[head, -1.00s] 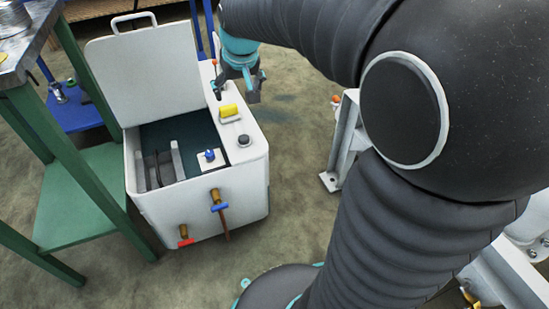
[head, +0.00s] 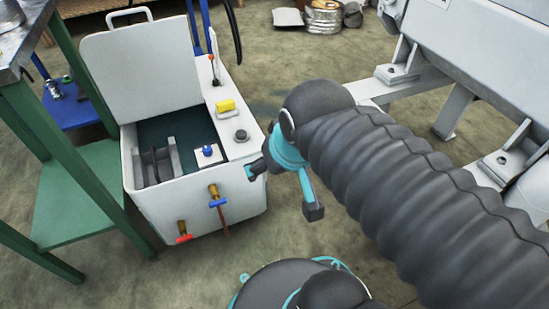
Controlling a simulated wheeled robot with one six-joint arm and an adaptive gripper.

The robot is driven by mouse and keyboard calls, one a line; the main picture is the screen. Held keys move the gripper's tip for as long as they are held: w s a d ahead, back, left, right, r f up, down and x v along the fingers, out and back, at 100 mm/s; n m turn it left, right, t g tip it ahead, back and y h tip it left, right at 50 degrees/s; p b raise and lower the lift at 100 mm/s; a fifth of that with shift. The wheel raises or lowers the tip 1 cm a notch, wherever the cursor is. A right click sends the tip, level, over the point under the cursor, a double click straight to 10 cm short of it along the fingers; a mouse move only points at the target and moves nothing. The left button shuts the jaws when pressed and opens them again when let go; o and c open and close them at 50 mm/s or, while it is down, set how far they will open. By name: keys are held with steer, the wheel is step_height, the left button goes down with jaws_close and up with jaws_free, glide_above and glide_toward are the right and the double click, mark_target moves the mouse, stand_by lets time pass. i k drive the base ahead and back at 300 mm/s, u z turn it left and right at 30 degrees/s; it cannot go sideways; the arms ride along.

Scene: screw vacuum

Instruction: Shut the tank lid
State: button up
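The white tank (head: 170,207) stands on the floor left of centre. Its lid (head: 142,72) is a white panel with a loop handle (head: 129,15) on its upper edge. The lid stands open, raised nearly upright along the tank's left and back side. The dark inside of the tank shows. My gripper (head: 283,190) is open and empty, with its fingers spread wide. It is at the right of the tank, with one finger overlapping the tank's right side in the picture; I cannot tell whether it touches. It is well away from the lid.
A yellow piece (head: 225,106), a black round knob (head: 241,135) and a blue knob (head: 208,150) sit on the tank top. Valves with blue and red handles jut from its front. A green-framed table (head: 80,185) stands close at left. A grey machine (head: 470,70) stands at right.

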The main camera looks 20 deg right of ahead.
mark_target(142, 70)
steer(key=k, duration=0.5)
steer(key=u, duration=1.15)
steer(key=i, duration=1.1)
steer(key=z, duration=1.7)
